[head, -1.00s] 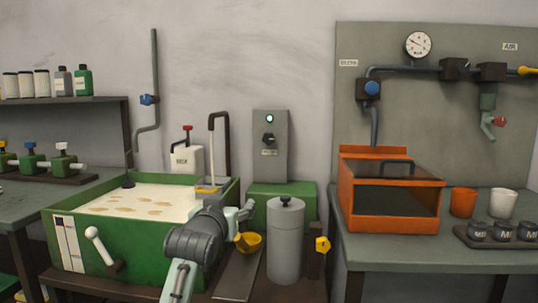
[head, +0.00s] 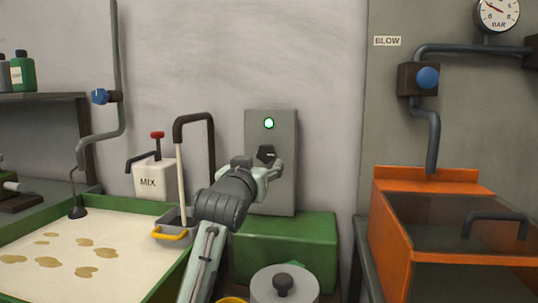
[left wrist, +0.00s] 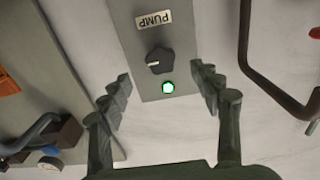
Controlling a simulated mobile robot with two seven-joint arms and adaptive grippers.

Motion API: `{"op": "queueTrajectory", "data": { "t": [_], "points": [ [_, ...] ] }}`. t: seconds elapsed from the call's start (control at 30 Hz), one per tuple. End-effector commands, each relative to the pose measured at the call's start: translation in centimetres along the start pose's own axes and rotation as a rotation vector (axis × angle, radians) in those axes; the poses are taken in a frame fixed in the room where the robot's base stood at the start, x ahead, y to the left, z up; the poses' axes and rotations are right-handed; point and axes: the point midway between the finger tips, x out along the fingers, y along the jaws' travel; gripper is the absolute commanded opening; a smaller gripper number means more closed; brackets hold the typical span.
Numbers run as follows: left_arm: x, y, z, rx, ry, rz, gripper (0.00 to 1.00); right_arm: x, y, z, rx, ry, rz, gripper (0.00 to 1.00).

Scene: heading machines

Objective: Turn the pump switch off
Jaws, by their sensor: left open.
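The grey pump box (head: 285,185) is on the wall above a green block. Its round lamp (head: 269,123) glows green. The dark switch knob (head: 266,153) is below the lamp, its pale mark pointing right in the head view. My left gripper (head: 272,170) is in front of the box, just below the knob, and covers the label there. In the left wrist view, the picture is upside down; the knob (left wrist: 160,61), lamp (left wrist: 168,88) and PUMP label (left wrist: 154,20) show between and beyond the open, empty fingers (left wrist: 160,82). Contact is not visible.
A green tank (head: 160,208) of pale liquid is at left, with a grey yellow-handled basket (head: 174,232) and a bent pipe (head: 212,140) near my arm. A grey lidded canister (head: 285,288) stands below. An orange bin (head: 392,235) is at right.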

Motion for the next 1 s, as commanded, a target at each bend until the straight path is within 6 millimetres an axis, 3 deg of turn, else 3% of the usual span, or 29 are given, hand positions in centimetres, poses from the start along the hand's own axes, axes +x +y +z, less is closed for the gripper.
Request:
{"op": "queueTrajectory", "data": {
  "t": [0.23,0.5,0.83,1.0],
  "points": [
    [3.6,0.0,-0.1,0.001,-0.002,-0.001,0.64,1.6,-0.9,3.2,-0.023,-0.043,-0.006,0.40],
    [7.0,-0.1,0.0,0.000,-0.002,-0.001,0.64,2.8,-0.7,4.3,-0.038,-0.053,0.000,0.40],
    [7.5,-0.1,0.1,0.000,-0.001,-0.001,0.64,3.1,-0.6,4.4,-0.040,-0.052,0.002,0.40],
    [7.5,0.0,0.1,0.000,-0.002,-0.001,0.45,3.1,-0.6,4.4,-0.040,-0.052,0.002,0.40]
  ]
}}
